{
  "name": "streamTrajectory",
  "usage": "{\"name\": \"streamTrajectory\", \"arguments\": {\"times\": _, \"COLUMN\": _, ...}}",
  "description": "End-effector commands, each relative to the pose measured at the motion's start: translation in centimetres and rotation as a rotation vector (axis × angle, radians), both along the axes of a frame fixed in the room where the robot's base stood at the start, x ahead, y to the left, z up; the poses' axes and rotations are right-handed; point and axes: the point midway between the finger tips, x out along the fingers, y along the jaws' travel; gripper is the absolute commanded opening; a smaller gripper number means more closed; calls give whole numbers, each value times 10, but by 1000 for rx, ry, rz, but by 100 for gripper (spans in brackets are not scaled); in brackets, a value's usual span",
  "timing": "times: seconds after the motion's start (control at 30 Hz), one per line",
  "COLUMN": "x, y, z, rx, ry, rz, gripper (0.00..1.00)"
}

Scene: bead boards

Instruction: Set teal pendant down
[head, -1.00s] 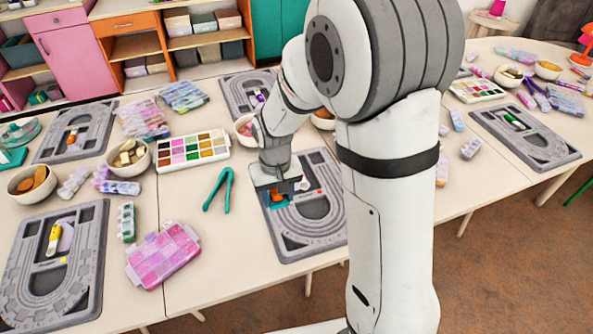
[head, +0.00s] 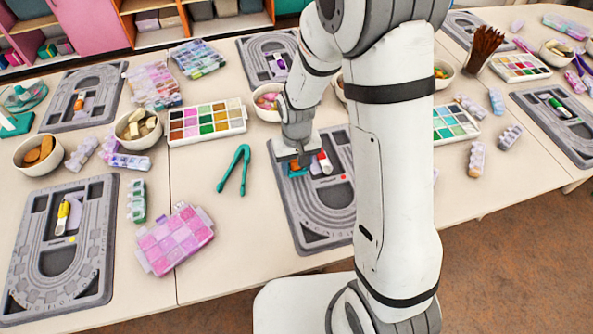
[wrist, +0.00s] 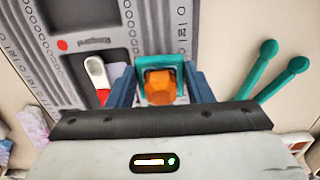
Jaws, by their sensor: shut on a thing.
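The teal pendant (wrist: 172,62) is between my gripper's fingers in the wrist view, a teal piece with an orange faceted part at its front. In the head view the teal pendant (head: 298,173) shows small just below the fingers, over the upper left of a grey bead board (head: 322,240). My gripper (head: 294,164) points down there and is shut on the pendant; both blue-grey fingers of my gripper (wrist: 160,88) flank it in the wrist view. I cannot tell whether the pendant touches the board.
A red and white tube (head: 325,162) lies on the board right of my gripper. Teal tweezers (head: 236,170) lie on the table to the left. A paint palette (head: 206,122) and a bowl of pink beads (head: 267,100) stand behind. My arm hides part of the table at right.

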Motion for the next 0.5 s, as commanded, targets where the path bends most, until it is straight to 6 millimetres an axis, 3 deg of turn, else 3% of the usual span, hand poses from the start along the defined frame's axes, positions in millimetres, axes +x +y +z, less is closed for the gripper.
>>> {"name": "streamTrajectory", "arguments": {"times": 0.2, "x": -1, "y": 1, "z": -30, "rx": -1, "ry": 4, "rz": 3, "gripper": 24}}
{"name": "streamTrajectory", "arguments": {"times": 0.5, "x": -1, "y": 1, "z": -34, "rx": 0, "ry": 1, "rz": 4, "gripper": 24}}
